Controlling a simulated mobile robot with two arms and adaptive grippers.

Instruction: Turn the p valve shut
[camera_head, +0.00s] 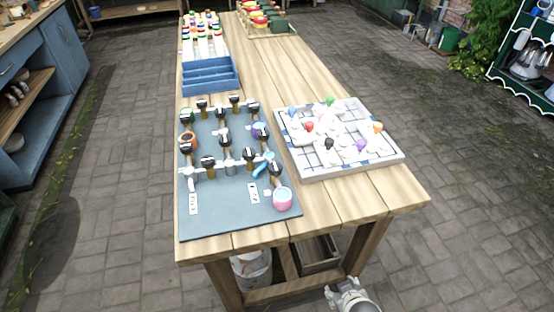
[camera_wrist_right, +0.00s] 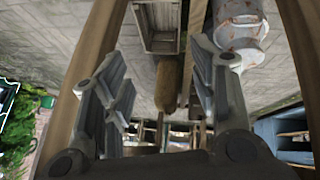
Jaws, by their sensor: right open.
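A blue-grey valve board (camera_head: 230,212) lies on the near left part of the wooden table. My right gripper (camera_head: 348,291) is low, beyond the table's near edge and away from the board. In the right wrist view it (camera_wrist_right: 162,80) is open and empty. My left gripper is not in view.
A white and blue tray (camera_head: 395,163) with coloured knobs lies right of the board. A blue crate (camera_head: 210,76) stands behind the board. Under the wooden table (camera_head: 345,205) are a wooden box (camera_head: 318,255) and a metal container (camera_head: 252,268). Paved floor surrounds it.

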